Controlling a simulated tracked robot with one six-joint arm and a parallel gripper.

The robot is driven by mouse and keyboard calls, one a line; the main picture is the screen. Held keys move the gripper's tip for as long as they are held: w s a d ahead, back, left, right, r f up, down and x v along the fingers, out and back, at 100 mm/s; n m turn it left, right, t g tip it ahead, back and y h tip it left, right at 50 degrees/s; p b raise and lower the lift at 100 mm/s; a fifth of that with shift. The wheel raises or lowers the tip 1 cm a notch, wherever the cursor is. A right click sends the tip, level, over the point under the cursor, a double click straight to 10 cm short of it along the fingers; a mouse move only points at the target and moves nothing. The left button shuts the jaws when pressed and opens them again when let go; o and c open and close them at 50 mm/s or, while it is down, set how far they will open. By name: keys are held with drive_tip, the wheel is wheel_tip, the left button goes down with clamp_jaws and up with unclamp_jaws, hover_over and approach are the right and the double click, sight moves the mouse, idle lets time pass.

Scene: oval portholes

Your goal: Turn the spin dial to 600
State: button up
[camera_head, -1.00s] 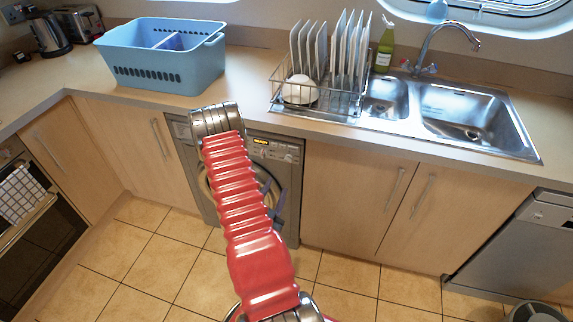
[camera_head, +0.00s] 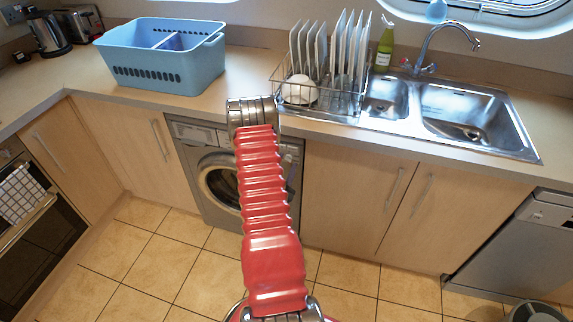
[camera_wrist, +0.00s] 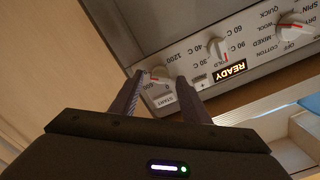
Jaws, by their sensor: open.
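The washing machine (camera_head: 219,183) stands under the counter, and my red arm covers the right part of its control panel. In the wrist view the panel appears upside down. The spin dial (camera_wrist: 160,73), a small pale knob with labels 600 and 1200 beside it, lies between the fingertips of my gripper (camera_wrist: 161,78). The gripper is open, with one finger on each side of the dial. I cannot tell whether either finger touches it. A small red mark shows on the dial, but its exact setting is unclear. The head view hides the gripper behind the arm.
The temperature dial (camera_wrist: 216,48), READY display (camera_wrist: 229,71) and programme dial (camera_wrist: 294,27) are to the right in the wrist view. The START button (camera_wrist: 165,99) is close to the fingers. The worktop above holds a blue basket (camera_head: 160,60) and a dish rack (camera_head: 318,101).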

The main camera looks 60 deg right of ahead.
drive_tip(key=shift+d, duration=0.15)
drive_tip(key=shift+c, duration=0.2)
drive_tip(key=c, duration=1)
